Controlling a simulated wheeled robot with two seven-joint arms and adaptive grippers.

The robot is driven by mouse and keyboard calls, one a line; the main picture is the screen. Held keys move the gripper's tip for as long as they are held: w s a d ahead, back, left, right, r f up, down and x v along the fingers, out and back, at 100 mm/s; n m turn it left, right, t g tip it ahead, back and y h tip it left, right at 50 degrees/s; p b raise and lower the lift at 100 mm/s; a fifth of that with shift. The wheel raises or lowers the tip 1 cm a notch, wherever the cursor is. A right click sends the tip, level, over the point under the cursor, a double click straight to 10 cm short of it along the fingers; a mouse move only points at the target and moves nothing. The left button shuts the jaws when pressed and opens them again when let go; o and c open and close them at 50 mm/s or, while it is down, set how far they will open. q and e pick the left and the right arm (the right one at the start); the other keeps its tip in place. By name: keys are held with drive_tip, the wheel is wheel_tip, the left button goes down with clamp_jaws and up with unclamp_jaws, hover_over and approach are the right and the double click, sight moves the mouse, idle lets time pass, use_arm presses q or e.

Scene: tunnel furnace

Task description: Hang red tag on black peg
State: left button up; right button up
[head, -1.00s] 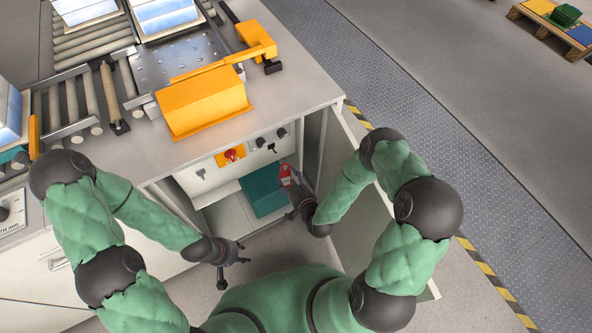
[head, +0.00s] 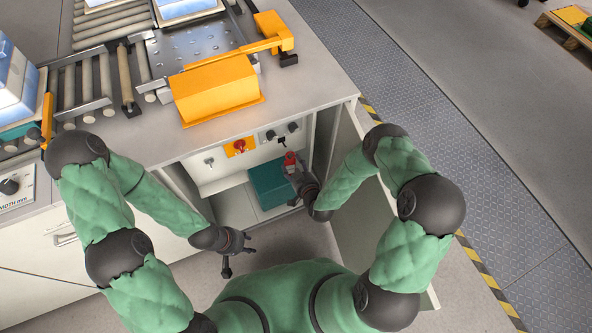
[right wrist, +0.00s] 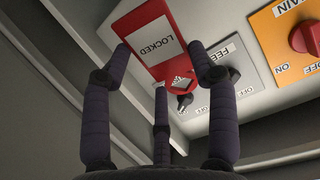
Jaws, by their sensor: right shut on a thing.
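The red tag (head: 290,158) is in my right gripper (head: 292,172), held up in front of the control panel inside the open cabinet. In the right wrist view the tag (right wrist: 130,25) shows a white "LOCKED" label, and the fingers of my right gripper (right wrist: 160,65) are closed around it. A small black part, apparently the black peg (right wrist: 184,102), shows just past the tag's end; I cannot tell whether they touch. In the head view the peg (head: 282,142) sits below the black knobs. My left gripper (head: 238,254) is open and empty, outside the cabinet.
An orange plate with a red switch (head: 239,147) is left of the peg. Black knobs (head: 292,127) sit above it. A teal box (head: 266,188) stands below the panel. The open cabinet door (head: 365,220) is close beside my right arm.

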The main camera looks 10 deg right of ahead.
drive_tip(key=shift+r+b+x, duration=0.15)
drive_tip(key=shift+r+x, duration=0.05)
drive_tip(key=shift+x, duration=0.6)
drive_tip(key=shift+r+b+x, duration=0.15)
drive_tip(key=shift+b+x, duration=0.05)
drive_tip(key=shift+x, duration=0.55)
drive_tip(key=shift+r+b+x, duration=0.15)
drive_tip(key=shift+r+x, duration=0.05)
drive_tip(key=shift+x, duration=0.6)
drive_tip(key=shift+b+x, duration=0.8)
drive_tip(key=shift+x, duration=0.25)
drive_tip(key=shift+f, duration=0.1)
drive_tip(key=o, duration=1.2)
drive_tip(key=shift+c, duration=0.2)
drive_tip(key=shift+s, duration=0.1)
approach(291, 161)
drive_tip(key=shift+w+f, duration=0.65)
drive_tip(key=shift+w, duration=0.25)
